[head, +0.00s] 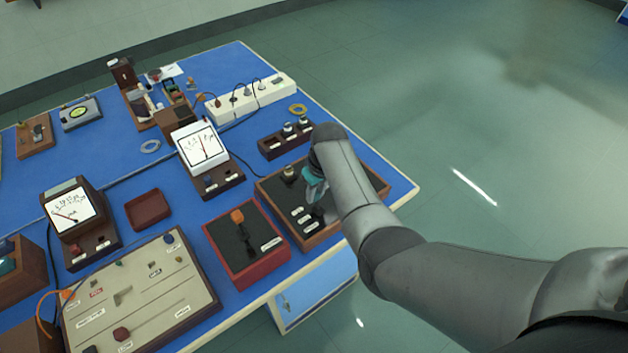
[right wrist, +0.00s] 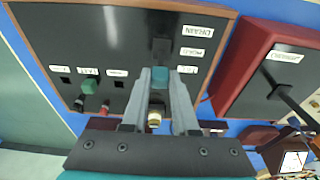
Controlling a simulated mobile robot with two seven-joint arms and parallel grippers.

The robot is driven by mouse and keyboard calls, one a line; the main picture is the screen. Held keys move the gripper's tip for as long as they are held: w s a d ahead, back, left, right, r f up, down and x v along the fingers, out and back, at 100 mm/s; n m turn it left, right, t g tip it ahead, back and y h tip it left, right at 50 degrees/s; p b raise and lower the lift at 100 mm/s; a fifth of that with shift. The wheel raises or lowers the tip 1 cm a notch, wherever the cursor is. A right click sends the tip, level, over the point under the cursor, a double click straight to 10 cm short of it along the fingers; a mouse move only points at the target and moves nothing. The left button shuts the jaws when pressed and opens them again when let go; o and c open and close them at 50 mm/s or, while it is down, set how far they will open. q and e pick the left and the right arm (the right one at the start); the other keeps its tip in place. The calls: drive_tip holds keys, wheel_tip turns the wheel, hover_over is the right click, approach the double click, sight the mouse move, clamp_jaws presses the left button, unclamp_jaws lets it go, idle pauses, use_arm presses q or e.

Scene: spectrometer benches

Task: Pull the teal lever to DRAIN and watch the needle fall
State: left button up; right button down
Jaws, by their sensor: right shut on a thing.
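The teal lever (right wrist: 160,77) stands on a dark panel in a wooden frame (head: 260,190). In the right wrist view its teal handle is between my right gripper's fingertips (right wrist: 160,85), which are shut on it. White labels (right wrist: 205,32) run in a column beside the lever; the farthest seems to read DRAIN. In the head view my right arm hides most of the gripper, and a bit of teal (head: 316,187) shows beside it. The white meter (head: 200,148) behind the panel has a needle near mid-scale. Another meter (head: 70,213) stands at left. My left gripper is out of view.
A red box with an orange-topped lever (head: 237,217) stands left of the panel. A beige slider board (head: 150,295) lies at front left. A small knob block (head: 285,140) and a white power strip (head: 250,97) are behind. Open floor lies right of the blue bench.

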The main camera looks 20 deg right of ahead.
sight(318, 204)
drive_tip(key=p, duration=0.1)
drive_tip(key=s+t+p, duration=0.1)
drive_tip(key=t+p, duration=0.1)
drive_tip(key=shift+s+d+r+y+p, duration=0.25)
drive_tip(key=shift+d+y+p, duration=0.05)
drive_tip(key=shift+y, duration=0.1)
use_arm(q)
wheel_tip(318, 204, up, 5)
use_arm(e)
drive_tip(key=shift+s+d+f+t+p, duration=0.25)
drive_tip(key=shift+s+t+p, duration=0.2)
drive_tip(key=shift+t, duration=0.35)
drive_tip(key=shift+s+d+f+t+y+b, duration=0.15)
drive_tip(key=shift+s+f+t+y+b, duration=0.25)
drive_tip(key=shift+t, duration=0.5)
drive_tip(key=t+b, duration=0.1)
drive_tip(key=b, duration=0.1)
drive_tip(key=s+t+y+b, duration=0.1)
drive_tip(key=b, duration=0.1)
drive_tip(key=shift+s+d+f+t+b, duration=0.15)
drive_tip(key=shift+s+f+t+b, duration=0.1)
drive_tip(key=shift+t+b, duration=0.1)
use_arm(q)
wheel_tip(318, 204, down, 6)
drive_tip(key=b, duration=0.1)
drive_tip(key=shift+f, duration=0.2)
use_arm(e)
drive_tip(key=shift+s+t, duration=0.1)
drive_tip(key=shift+t, duration=0.25)
drive_tip(key=shift+r, duration=0.1)
